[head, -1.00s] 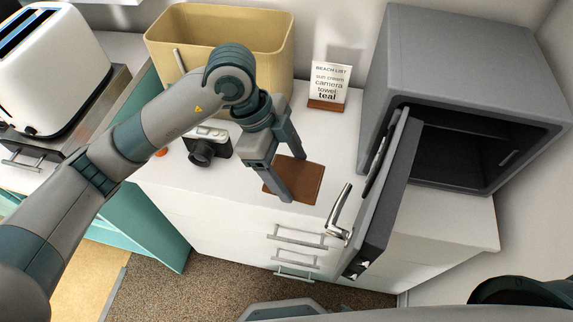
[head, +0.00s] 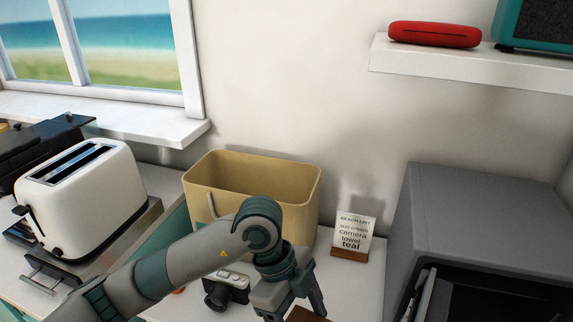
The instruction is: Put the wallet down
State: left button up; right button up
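The brown wallet (head: 306,315) shows only as a sliver at the bottom edge of the head view, beside the fingers of my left gripper (head: 296,308). The fingers stand apart, with the wallet showing between them. The near fingertip and most of the wallet are cut off by the frame, so I cannot tell whether the fingers press on it or whether it rests on the white counter (head: 352,286). My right gripper is out of view.
A camera (head: 226,289) stands left of the gripper. A tan bin (head: 240,213) is behind, with a list card (head: 353,235) to its right. A grey safe (head: 470,225) stands open at right. A white toaster (head: 85,200) is at left.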

aim_at(291, 318)
pick_arm(q)
jog(key=a+m, duration=0.1)
jog(key=w+m+g+y, duration=0.1)
jog(key=m, duration=0.1)
jog(key=a+m, duration=0.1)
jog(key=shift+w+a+r+m, duration=0.2)
jog(key=shift+w+a+m, duration=0.1)
jog(key=shift+m, duration=0.1)
jog(key=w+a+r+n+t+y, duration=0.1)
jog(key=w+a+r+n+t, duration=0.1)
jog(key=a+n, duration=0.5)
jog(key=w+a+r+n+t+y, duration=0.1)
jog(key=w+a+r+n+t, duration=0.1)
jog(key=a+n, duration=0.5)
jog(key=w+a+r+n+t, duration=0.2)
jog(key=a+n, duration=0.5)
jog(key=n, duration=0.8)
jog(key=shift+a+r+t+y, duration=0.25)
jog(key=shift+r+t+y, duration=0.15)
jog(key=shift+r+t, duration=0.4)
jog(key=shift+f, duration=0.15)
jog(key=shift+w, duration=0.1)
jog(key=shift+w+f, duration=0.4)
jog(key=shift+w, duration=0.4)
jog(key=shift+w+f, duration=0.45)
jog(key=shift+w, duration=0.35)
jog(key=shift+w+f, duration=0.4)
jog(key=shift+w, duration=0.4)
